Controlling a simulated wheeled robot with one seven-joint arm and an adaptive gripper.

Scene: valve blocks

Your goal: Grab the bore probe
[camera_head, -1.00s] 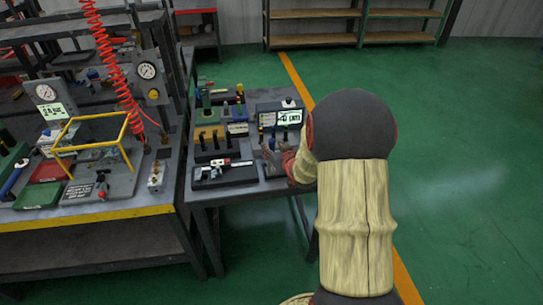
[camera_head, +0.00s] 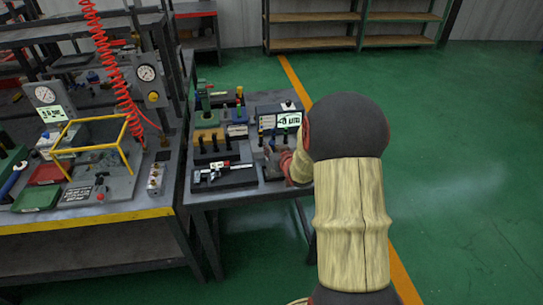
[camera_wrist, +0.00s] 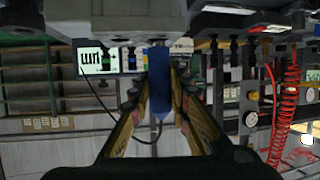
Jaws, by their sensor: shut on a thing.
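My gripper (camera_wrist: 160,105) is shut on a blue bar-like piece with a tapered end, which I take to be the bore probe (camera_wrist: 158,78). It lies between the two fingers in the wrist view. A dark cable runs behind the fingers there. In the head view my gripper (camera_head: 276,160) is small and dark at the right side of the small table, in front of the readout box. The probe itself is hard to make out in that view.
A readout box with a lit display (camera_head: 289,119) stands at the table's back right. A caliper on a dark block (camera_head: 222,172) lies to the left, with upright dark-handled tools (camera_head: 208,143) behind it. A bench with gauges and a yellow frame (camera_head: 95,148) stands farther left. Green floor is clear at right.

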